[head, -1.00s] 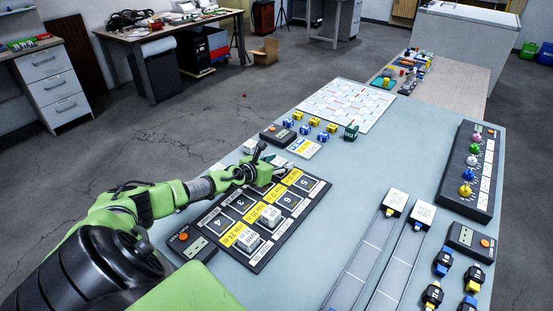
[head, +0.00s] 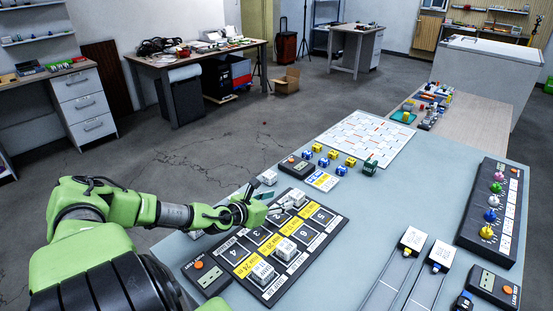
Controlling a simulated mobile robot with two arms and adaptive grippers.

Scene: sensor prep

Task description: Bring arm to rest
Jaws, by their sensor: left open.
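My left arm, green with dark and grey joints, reaches in from the left over the black numbered board (head: 322,238). My left gripper (head: 284,207) is open, low over the far part of the board. A white cube (head: 297,198) stands on the board just beyond its fingertips. I cannot tell whether the fingers touch it. Two more white cubes, one nearer (head: 262,272) and one in the middle (head: 286,247), stand on the board. My right gripper is not in view.
A timer box (head: 205,276) sits at the board's near left, and another timer (head: 294,165) behind it. Blue and yellow cubes (head: 333,155) and a small green device (head: 370,167) stand beyond. Two rails (head: 391,282) and a knob panel (head: 491,215) are at right. The mid-table is clear.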

